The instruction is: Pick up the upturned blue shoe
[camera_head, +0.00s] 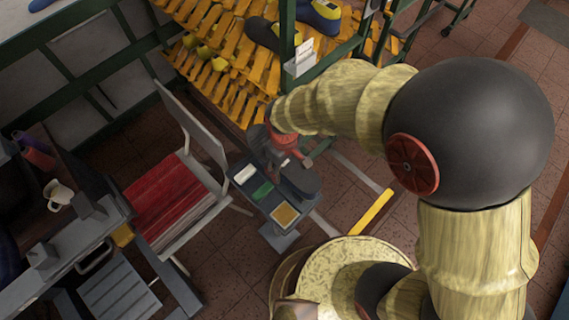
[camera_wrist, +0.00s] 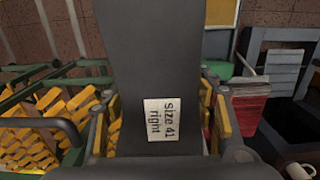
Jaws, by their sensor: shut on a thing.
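The dark shoe (camera_wrist: 150,60) fills the middle of the wrist view, its smooth dark grey underside towards the camera. A white label on it reads "size 41 right". My gripper (camera_wrist: 165,125) is shut on it, one yellow-padded finger on each side. In the head view my gripper (camera_head: 290,157) reaches down over the right end of a small bench, and the dark shoe (camera_head: 303,181) shows just below it. The shoe's blue upper is mostly hidden; I cannot tell whether the shoe touches the bench.
The small blue-grey bench (camera_head: 268,208) bears white, green and yellow pads. A chair with a red seat (camera_head: 168,200) stands left of it. A slatted yellow rack (camera_head: 225,75) with green posts and other shoes (camera_head: 320,14) stands behind.

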